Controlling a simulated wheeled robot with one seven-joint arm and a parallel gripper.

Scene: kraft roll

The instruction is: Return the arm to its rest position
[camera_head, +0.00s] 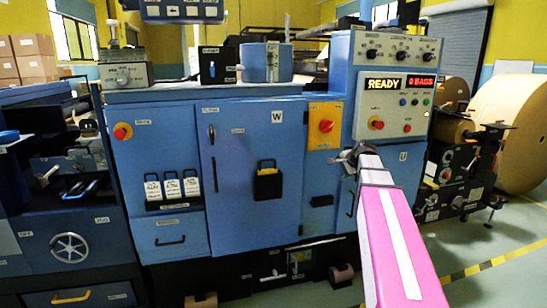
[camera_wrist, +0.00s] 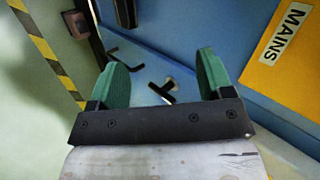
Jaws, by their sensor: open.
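My arm reaches forward from the lower right in the head view, with its pink link in front of the blue machine (camera_head: 255,200). My gripper (camera_head: 357,152) is at its far end, small and partly hidden by the wrist, in front of the machine's right part, below the control panel (camera_head: 393,100). In the wrist view my gripper (camera_wrist: 164,75) has its two green fingers wide apart with nothing between them. Beyond the fingers are a blue panel (camera_wrist: 190,30) and a dark T-shaped handle (camera_wrist: 162,92). I cannot tell how far they are.
The panel's displays read READY and 0 BAGS. A yellow MAINS plate (camera_wrist: 285,50) is at the right of the wrist view. A yellow panel with a red knob (camera_head: 326,126) is left of my gripper. A large paper roll (camera_head: 510,130) stands at right. Striped floor (camera_head: 490,266) is open at lower right.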

